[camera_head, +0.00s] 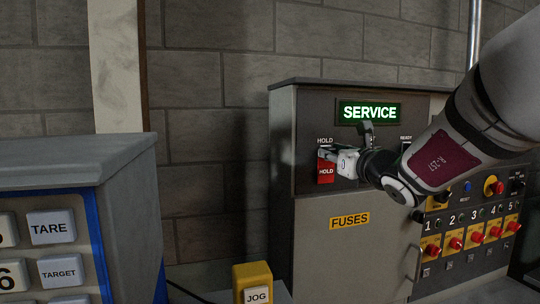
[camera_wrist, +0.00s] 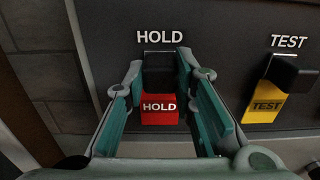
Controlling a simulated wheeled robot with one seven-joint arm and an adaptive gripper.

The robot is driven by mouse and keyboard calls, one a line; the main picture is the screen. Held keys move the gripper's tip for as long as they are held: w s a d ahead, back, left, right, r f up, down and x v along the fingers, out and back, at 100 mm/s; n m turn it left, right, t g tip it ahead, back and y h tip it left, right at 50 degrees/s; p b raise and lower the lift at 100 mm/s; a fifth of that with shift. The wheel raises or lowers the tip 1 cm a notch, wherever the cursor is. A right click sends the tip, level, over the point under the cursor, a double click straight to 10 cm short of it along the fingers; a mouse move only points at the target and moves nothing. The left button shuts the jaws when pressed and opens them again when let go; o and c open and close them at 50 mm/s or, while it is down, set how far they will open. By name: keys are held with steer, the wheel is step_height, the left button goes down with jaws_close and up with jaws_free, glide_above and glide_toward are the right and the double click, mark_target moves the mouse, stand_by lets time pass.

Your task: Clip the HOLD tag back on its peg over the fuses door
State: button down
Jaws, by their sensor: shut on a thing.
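The red HOLD tag (camera_head: 326,174) with its black clip is at the panel's left side, under the printed HOLD label and above the FUSES door (camera_head: 335,255). In the wrist view the tag (camera_wrist: 159,108) hangs upright, and its black clip (camera_wrist: 160,68) sits just below the label. My gripper (camera_head: 329,153) is shut on the tag's clip, one finger on each side. The fingers also show in the wrist view (camera_wrist: 168,76). The peg is hidden, so I cannot tell how far the clip sits on it.
A yellow TEST tag (camera_wrist: 265,104) on a black clip is to the right of the HOLD tag. A lit SERVICE sign (camera_head: 369,112) is above. Red knobs on yellow plates stand at right, below my arm. A blue-edged keypad cabinet (camera_head: 125,225) and a yellow JOG box (camera_head: 252,272) stand nearer.

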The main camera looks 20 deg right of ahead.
steer(key=c, duration=1.2)
jaws_free()
steer(key=shift+c, duration=0.2)
steer(key=s, duration=1.2)
